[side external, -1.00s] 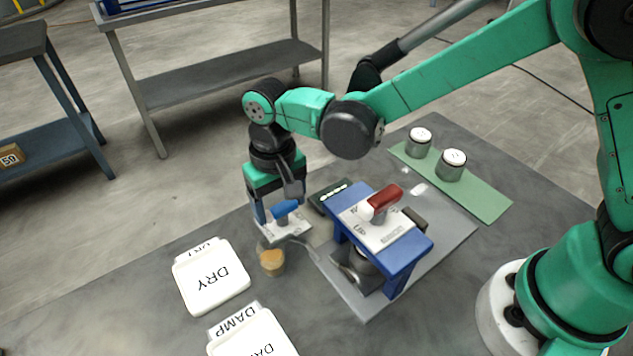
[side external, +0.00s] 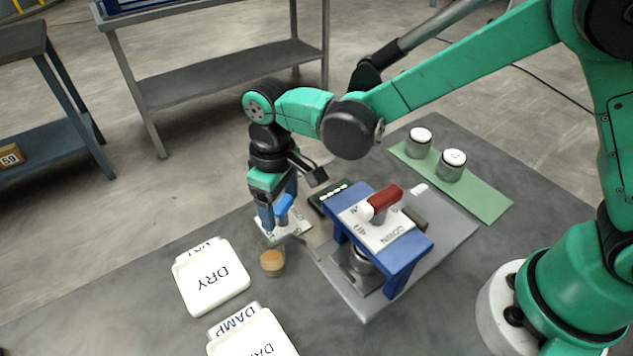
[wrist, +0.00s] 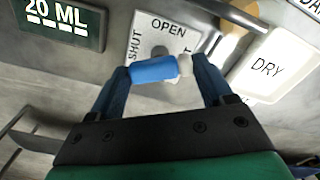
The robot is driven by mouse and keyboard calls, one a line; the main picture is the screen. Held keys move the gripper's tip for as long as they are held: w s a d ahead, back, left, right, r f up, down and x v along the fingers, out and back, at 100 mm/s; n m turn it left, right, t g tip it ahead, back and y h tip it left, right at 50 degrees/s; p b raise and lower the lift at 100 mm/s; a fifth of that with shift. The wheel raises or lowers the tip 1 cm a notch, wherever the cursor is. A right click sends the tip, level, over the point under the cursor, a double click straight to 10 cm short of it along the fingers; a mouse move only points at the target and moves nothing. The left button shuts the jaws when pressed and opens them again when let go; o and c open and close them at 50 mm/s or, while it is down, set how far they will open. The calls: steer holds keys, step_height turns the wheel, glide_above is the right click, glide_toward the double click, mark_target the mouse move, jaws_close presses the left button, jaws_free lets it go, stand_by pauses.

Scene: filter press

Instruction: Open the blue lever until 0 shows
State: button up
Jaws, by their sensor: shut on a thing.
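The blue lever (side external: 284,206) stands on a white plate (side external: 291,231) at the front left of the press. In the wrist view the lever (wrist: 153,70) lies nearly level across the picture, its white end (wrist: 184,65) to the right. Its plate (wrist: 150,38) reads OPEN at the middle and SHUT at both sides. My gripper (wrist: 165,72) is shut on the lever, one finger at each end. In the side view my gripper (side external: 277,212) points down at it. The dark display (wrist: 62,22) reads 20 ML above a row of pale marks.
The blue press (side external: 345,205) with a red handle (side external: 385,198) stands close to the right. A small amber cup (side external: 272,262) is below the plate. White DRY (side external: 210,280) and DAMP (side external: 250,335) trays are in front. Two metal cylinders sit on a green mat (side external: 485,198).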

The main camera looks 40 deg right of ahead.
mark_target(281, 206)
steer(key=n, duration=1.2)
stand_by(0.7)
steer(key=o, duration=1.2)
steer(key=shift+r, duration=2.85)
